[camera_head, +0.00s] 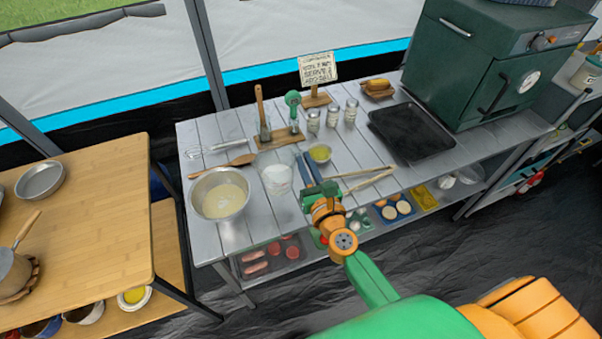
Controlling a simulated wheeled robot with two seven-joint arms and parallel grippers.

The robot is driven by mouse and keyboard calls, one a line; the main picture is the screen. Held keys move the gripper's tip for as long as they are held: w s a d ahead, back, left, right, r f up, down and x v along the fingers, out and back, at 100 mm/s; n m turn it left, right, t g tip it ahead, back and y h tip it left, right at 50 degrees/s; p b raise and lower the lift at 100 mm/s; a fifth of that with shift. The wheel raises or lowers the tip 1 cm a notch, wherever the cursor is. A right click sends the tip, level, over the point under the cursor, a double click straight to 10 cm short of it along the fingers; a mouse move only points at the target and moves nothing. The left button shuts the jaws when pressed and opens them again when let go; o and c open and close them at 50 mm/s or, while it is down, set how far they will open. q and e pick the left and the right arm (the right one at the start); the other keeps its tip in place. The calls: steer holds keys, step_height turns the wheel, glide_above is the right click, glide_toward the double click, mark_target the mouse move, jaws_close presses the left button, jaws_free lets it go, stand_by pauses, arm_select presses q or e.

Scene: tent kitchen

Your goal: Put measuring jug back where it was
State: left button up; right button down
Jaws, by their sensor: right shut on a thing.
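The measuring jug (277,180) is a clear vessel with pale white contents. It looks upright, over or on the grey slatted table (225,150), just right of the mixing bowl. My right gripper (307,160) reaches in from the lower right, with its blue-grey fingers at the jug's right side. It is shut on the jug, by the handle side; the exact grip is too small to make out. I cannot tell whether the jug's base touches the table. My left gripper is out of view.
A metal bowl of batter (220,196) stands left of the jug. A small yellow-filled bowl (320,153) is behind the gripper, and wooden tongs (365,182) lie to its right. A whisk (215,148), wooden spoon (222,165), shakers (332,116) and black tray (410,133) surround them.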

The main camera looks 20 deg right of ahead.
steer(key=w+f+b, duration=0.1)
steer(key=f+b, duration=0.1)
steer(key=f, duration=0.1)
steer(key=w+f+b, duration=0.2)
steer(key=f, duration=0.1)
steer(key=w+d+f+b, duration=0.1)
steer(key=f+b, duration=0.2)
steer(key=shift+w+d+f, duration=0.1)
steer(key=shift+w, duration=0.25)
